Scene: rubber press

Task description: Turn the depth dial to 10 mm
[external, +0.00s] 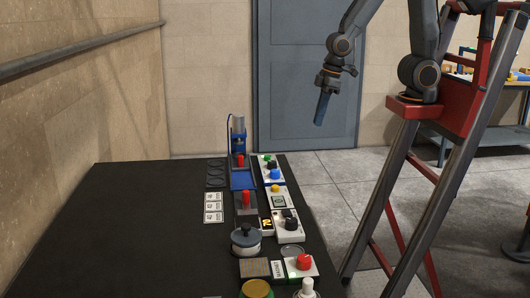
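The black table (120,225) holds several small control boxes. One white box carries a black knob (291,223), which may be the depth dial. Another box farther back has a dark knob among coloured buttons. The markings around these knobs are too small to read, so the setting cannot be told. My gripper (321,112) hangs in the air behind and to the right of the table, pointing down, well apart from the boxes. Its end shows as a slim dark-blue shape. I cannot tell whether this is its fingers or something held.
A blue press-like device (239,150) stands at the table's far end. Red-handled units, a grey round-lidded pot (246,238) and a red button (304,261) crowd the right side. White cards (213,207) lie left of them. A handrail (80,45) runs along the left wall.

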